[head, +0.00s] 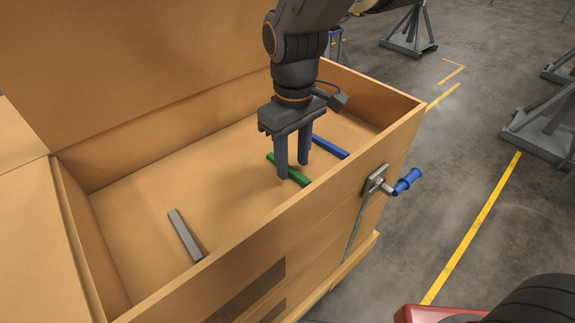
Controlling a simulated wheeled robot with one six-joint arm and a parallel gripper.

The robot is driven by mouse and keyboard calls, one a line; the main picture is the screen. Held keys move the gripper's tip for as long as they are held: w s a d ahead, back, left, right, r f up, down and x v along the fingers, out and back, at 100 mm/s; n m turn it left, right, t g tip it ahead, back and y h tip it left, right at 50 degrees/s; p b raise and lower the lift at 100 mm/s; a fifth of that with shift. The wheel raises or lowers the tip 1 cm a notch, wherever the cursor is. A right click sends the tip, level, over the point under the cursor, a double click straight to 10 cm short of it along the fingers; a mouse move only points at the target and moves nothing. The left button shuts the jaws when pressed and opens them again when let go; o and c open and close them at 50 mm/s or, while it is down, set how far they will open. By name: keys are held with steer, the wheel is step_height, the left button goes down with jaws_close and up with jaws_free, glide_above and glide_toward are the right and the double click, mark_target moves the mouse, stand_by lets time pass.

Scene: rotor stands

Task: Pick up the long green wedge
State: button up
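The long green wedge (298,177) lies in the wooden box, near its front wall, running from upper left to lower right. My gripper (294,172) points down over it, with its two fingers apart. The left finger hides part of the wedge's middle, and the right finger comes down on its far side. The wedge shows in the gap between the fingers. I cannot tell whether either finger touches it.
A blue wedge (330,147) lies just behind and right of the green one. A grey wedge (185,236) lies at the box's left. The wooden box (385,123) has raised walls all around, with a blue-handled crank (407,182) outside. The floor between the wedges is clear.

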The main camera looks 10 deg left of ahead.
steer(key=shift+f, duration=0.55)
jaws_close()
